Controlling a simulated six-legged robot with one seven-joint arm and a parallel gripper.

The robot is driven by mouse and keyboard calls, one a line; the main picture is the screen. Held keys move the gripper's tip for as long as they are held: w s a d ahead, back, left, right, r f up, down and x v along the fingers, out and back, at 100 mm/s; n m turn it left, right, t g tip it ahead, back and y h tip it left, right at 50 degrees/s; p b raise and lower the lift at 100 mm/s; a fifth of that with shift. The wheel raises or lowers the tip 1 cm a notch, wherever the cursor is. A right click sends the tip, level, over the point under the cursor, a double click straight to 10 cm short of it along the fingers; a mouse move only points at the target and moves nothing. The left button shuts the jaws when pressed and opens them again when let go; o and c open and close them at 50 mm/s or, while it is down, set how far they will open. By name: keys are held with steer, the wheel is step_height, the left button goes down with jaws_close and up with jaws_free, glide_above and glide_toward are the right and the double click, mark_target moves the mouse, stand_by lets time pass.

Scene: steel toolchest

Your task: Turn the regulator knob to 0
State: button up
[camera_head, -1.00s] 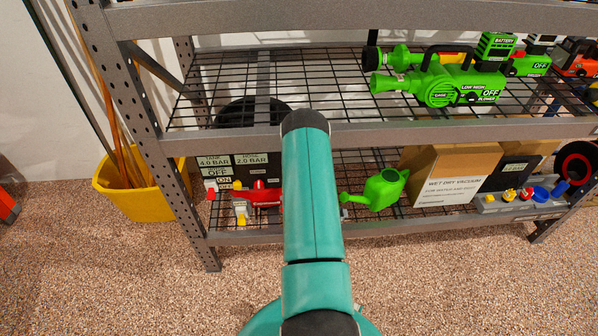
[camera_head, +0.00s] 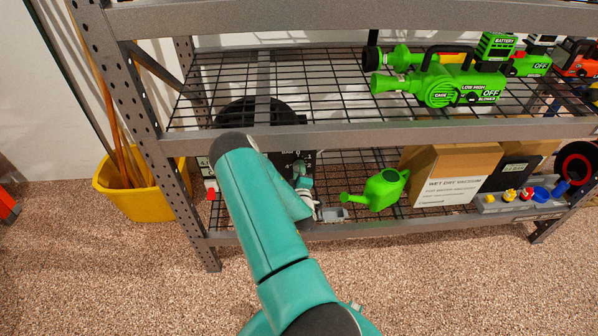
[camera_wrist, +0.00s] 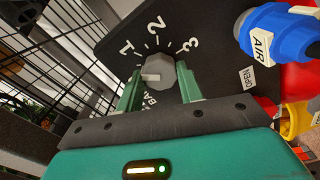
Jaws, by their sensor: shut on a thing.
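In the wrist view the grey faceted regulator knob (camera_wrist: 160,72) sits on a black dial panel (camera_wrist: 205,22) with white marks 1, 2 and 3. Its short white pointer faces left toward my left finger, on the side of the 1 away from the 2. No 0 mark is visible; the panel there is partly covered by that finger. My gripper (camera_wrist: 160,68) is shut on the knob, one green finger on each side. In the head view my arm covers much of the unit, and my gripper is small at the lower shelf.
A blue AIR fitting (camera_wrist: 265,35) with red and yellow parts lies right of the panel in the wrist view. In the head view a green watering can (camera_head: 385,190) and a cardboard box (camera_head: 455,170) stand on the lower shelf (camera_head: 350,230). A yellow bucket (camera_head: 140,198) stands left.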

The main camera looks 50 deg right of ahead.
steer(key=shift+w+r+n, duration=0.1)
steer(key=shift+n, duration=3.5)
steer(key=shift+d, duration=0.1)
steer(key=o, duration=1)
steer(key=v, duration=1.4)
